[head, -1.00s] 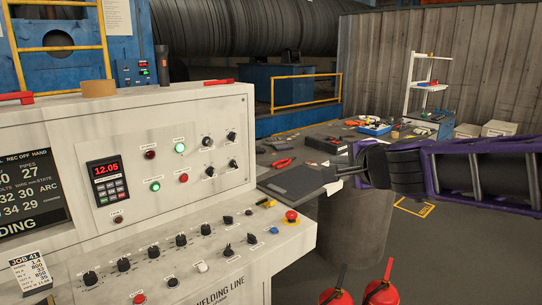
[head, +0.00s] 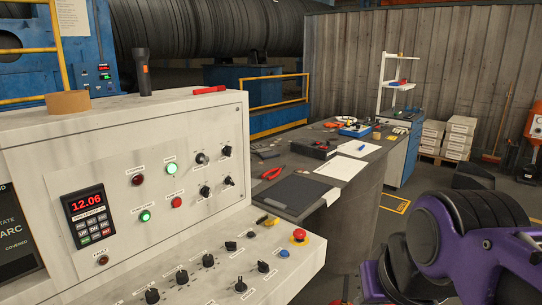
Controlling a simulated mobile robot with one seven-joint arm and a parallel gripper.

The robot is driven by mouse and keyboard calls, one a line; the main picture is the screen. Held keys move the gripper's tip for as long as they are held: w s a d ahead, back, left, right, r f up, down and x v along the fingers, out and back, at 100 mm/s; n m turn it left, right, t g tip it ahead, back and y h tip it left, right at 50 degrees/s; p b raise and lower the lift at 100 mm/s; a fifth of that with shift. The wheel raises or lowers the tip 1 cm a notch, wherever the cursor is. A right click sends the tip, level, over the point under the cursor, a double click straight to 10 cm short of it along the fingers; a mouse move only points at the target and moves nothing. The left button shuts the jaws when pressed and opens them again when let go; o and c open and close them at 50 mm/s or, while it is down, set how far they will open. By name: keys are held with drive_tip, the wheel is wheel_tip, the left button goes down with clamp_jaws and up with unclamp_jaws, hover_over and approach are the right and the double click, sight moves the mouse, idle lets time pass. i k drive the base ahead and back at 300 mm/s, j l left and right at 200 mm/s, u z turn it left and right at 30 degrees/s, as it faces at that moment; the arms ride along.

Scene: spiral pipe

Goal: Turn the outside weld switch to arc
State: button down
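The white welding control console (head: 120,125) fills the left of the head view. Its upright panel has black rotary knobs, including an upper left one (head: 202,158), an upper right one (head: 226,151), a lower left one (head: 205,191) and a lower right one (head: 229,181). More black knobs, such as one on the sloped desk (head: 208,260), stand in rows below. The labels are too small to read, so I cannot tell which knob is the outside weld switch. My purple and black arm is at the lower right, apart from the console. My gripper's fingertips do not show.
A red emergency button (head: 299,236) sits at the desk's right end. A dark workbench (head: 352,185) with papers and tools stands behind it. A flashlight (head: 142,70) and a tape roll (head: 68,102) stand on the console top.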

sight(263, 268)
drive_tip(key=u, duration=0.5)
drive_tip(key=i+l+u, duration=0.25)
drive_tip(key=l+u, duration=0.2)
drive_tip(key=l, duration=0.2)
